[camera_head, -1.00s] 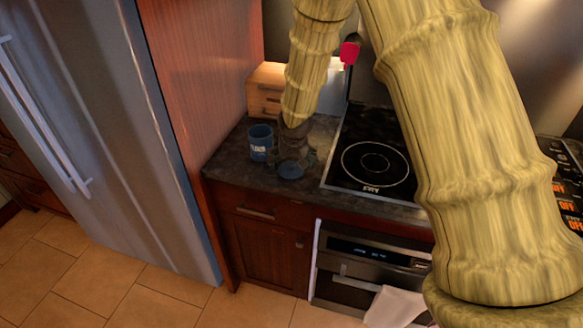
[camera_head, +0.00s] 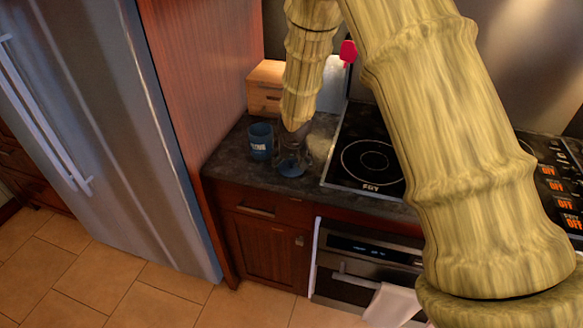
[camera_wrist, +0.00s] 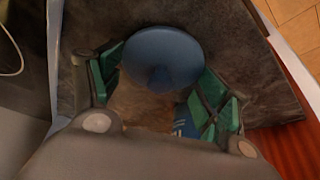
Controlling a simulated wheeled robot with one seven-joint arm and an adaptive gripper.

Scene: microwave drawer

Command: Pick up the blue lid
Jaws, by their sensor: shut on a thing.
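The blue lid (camera_head: 291,168) is a small round disc at the front of the dark counter, left of the cooktop. In the wrist view the lid (camera_wrist: 163,52) shows its round face and a darker central part between the fingers. My gripper (camera_head: 293,156) reaches down over it and is shut on it. In the wrist view the green-padded fingers of my gripper (camera_wrist: 160,88) lie on both sides of the lid. I cannot tell whether the lid is clear of the counter.
A blue canister (camera_head: 260,141) with a white label stands close to the left of my gripper. A wooden box (camera_head: 265,88) is behind it. The black cooktop (camera_head: 362,178) lies to the right, and a tall fridge (camera_head: 125,130) stands left of the counter.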

